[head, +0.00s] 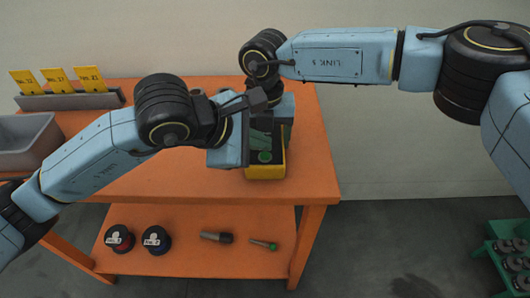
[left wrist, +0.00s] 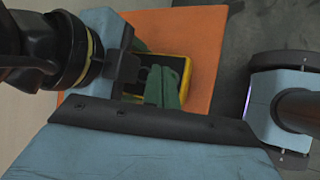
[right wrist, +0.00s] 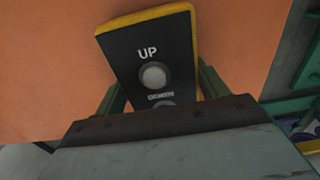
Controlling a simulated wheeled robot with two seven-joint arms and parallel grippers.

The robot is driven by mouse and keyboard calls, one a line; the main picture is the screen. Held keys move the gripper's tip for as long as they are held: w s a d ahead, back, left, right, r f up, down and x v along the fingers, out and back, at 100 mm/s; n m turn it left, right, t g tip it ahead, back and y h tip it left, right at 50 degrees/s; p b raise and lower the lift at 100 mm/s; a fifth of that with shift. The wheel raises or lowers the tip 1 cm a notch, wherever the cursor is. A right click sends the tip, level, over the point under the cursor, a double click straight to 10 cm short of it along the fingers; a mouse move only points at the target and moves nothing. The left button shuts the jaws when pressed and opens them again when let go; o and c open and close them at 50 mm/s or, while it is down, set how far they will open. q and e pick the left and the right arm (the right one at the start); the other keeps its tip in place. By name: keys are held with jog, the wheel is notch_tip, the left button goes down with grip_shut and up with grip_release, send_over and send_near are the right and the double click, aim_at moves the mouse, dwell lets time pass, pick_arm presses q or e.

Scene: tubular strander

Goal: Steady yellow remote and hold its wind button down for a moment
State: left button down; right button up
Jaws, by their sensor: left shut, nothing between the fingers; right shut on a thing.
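The yellow remote (head: 265,173) with a dark face lies near the right end of the orange table. In the right wrist view the remote (right wrist: 150,45) shows a pale button marked UP and a second, partly hidden button. My right gripper (right wrist: 160,90) has its green fingers on both sides of the remote, shut on it. My left gripper (left wrist: 163,88) is shut and empty, its green fingertips over the remote in the left wrist view (left wrist: 186,66). I cannot tell whether they touch a button.
A grey bin (head: 32,140) and a rack with yellow cards (head: 70,98) stand at the table's left. The lower shelf (head: 190,225) holds spools and two tools. A green rack (head: 508,255) stands on the floor at right. The table's middle left is clear.

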pick_arm(q)
jog(key=shift+f, duration=0.15)
dwell(0.3)
jog(key=shift+f, duration=0.3)
jog(key=shift+f, duration=0.4)
dwell(2.4)
dwell(0.4)
jog(key=shift+r, duration=0.85)
jog(key=shift+r, duration=0.1)
jog(key=shift+r, duration=2.4)
pick_arm(e)
jog(key=o, duration=1.3)
